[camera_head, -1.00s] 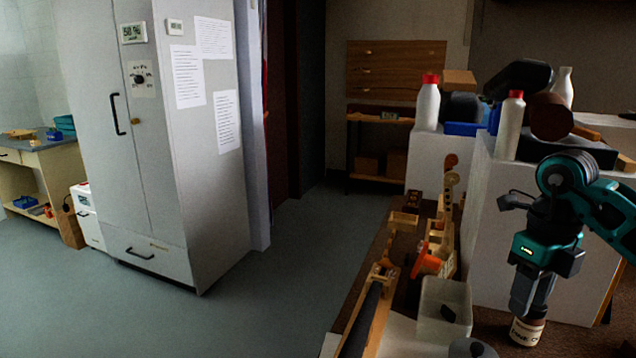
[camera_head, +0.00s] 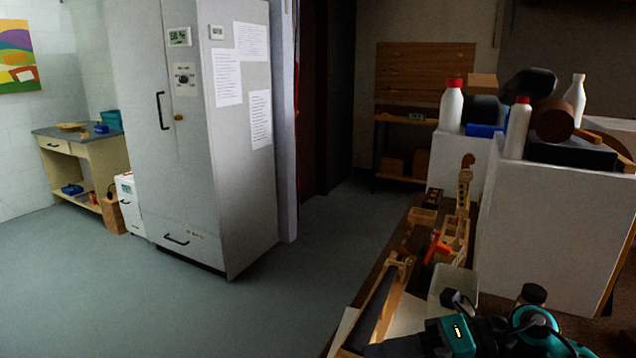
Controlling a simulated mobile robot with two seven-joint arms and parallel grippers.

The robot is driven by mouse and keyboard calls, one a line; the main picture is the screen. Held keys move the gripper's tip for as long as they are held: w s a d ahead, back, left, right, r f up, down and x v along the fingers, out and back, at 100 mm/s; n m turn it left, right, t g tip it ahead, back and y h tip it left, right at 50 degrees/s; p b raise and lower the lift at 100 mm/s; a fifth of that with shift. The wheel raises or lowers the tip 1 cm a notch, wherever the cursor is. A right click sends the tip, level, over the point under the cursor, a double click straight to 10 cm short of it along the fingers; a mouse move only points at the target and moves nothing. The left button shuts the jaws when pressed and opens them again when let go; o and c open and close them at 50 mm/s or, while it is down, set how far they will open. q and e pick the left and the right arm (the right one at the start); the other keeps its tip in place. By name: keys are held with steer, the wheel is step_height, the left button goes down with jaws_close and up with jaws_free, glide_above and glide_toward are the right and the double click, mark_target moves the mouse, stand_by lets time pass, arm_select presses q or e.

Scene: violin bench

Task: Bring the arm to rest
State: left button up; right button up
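My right arm (camera_head: 545,338) shows folded low at the bottom right edge of the head view. Its teal wrist (camera_head: 458,335) with a small light lies in front of the bench. A dark part of the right gripper (camera_head: 398,347) reaches left along the bottom edge. Its fingertips are cut off or too dark to make out, so I cannot tell whether it is open or holds anything. My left arm and gripper are not in view. The labelled jar seen under the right gripper earlier is not visible now.
The bench (camera_head: 350,318) holds violin parts, wooden pieces, an orange tool (camera_head: 437,247) and a translucent bin (camera_head: 452,281), close to my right wrist. White blocks with bottles stand at the right. A grey cabinet (camera_head: 225,190) stands left; the floor (camera_head: 290,295) between is clear.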

steer(key=w+d+f+m+t+h+p, duration=0.1)
steer(key=d+f+m+t+h, duration=0.2)
steer(key=m+t, duration=0.75)
steer(key=d+f+m+t+h+p, duration=0.1)
steer(key=f+m+t+h, duration=0.4)
steer(key=m, duration=1.1)
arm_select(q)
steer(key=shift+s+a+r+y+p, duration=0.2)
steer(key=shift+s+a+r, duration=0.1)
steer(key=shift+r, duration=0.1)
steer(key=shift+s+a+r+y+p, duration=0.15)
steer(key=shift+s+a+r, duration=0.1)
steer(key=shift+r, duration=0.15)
arm_select(e)
steer(key=s+d+f+m+g+h, duration=0.3)
steer(key=s+f+m+g+h, duration=0.2)
steer(key=s+f+m, duration=0.4)
step_height(320, 180, down, 4)
steer(key=shift+s+d+f, duration=0.2)
steer(key=shift+s, duration=1.05)
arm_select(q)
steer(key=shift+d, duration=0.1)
arm_select(e)
steer(key=shift+g, duration=0.25)
steer(key=shift+a, duration=0.1)
